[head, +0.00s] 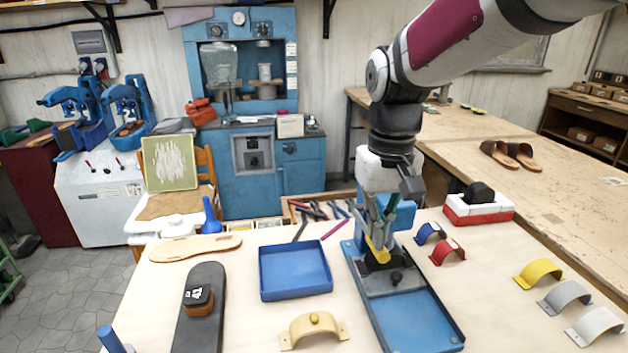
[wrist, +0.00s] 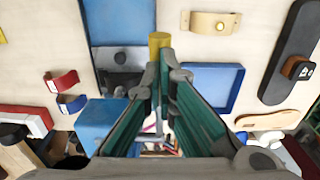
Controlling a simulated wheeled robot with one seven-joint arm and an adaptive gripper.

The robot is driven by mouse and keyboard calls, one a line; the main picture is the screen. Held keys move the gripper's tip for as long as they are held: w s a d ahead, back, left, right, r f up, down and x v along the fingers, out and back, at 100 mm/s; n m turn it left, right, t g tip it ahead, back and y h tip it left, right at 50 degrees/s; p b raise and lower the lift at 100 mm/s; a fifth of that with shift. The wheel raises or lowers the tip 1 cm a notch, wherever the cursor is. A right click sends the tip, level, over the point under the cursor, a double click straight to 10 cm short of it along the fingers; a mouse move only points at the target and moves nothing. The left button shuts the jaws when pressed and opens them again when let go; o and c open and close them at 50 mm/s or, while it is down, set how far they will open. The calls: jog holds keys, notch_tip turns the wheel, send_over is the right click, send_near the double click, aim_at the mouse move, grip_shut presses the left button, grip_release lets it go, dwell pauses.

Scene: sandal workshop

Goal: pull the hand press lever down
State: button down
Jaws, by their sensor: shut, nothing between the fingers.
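The hand press stands on the front table, with a blue column (head: 402,215) and a blue base plate (head: 415,315) reaching toward me. In the wrist view its blue body (wrist: 97,122) is left of the fingers and its base plate (wrist: 118,22) is at the top. Its yellow lever grip (head: 376,251) shows just below my gripper (head: 378,222). In the wrist view the yellow grip (wrist: 159,42) is just beyond the fingertips (wrist: 164,72). My gripper is shut and empty, pointing down close at the grip; I cannot tell whether they touch. The fingers partly hide the lever arm.
A blue tray (head: 295,270) lies left of the press. A tan strap (head: 313,330) lies in front of it, and a black sole (head: 203,320) further left. Colored straps (head: 447,252) and a red-white box (head: 478,208) lie to the right.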

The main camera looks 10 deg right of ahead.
notch_tip(320, 180, up, 11)
jog(key=w+p, duration=0.3)
jog(key=p, duration=0.1)
jog(key=shift+f, duration=0.15)
dwell(0.5)
jog(key=s+f+t, duration=0.1)
jog(key=s+t, duration=0.4)
jog(key=s, duration=1.5)
jog(key=shift+s+t, duration=0.3)
jog(key=shift+s, duration=0.1)
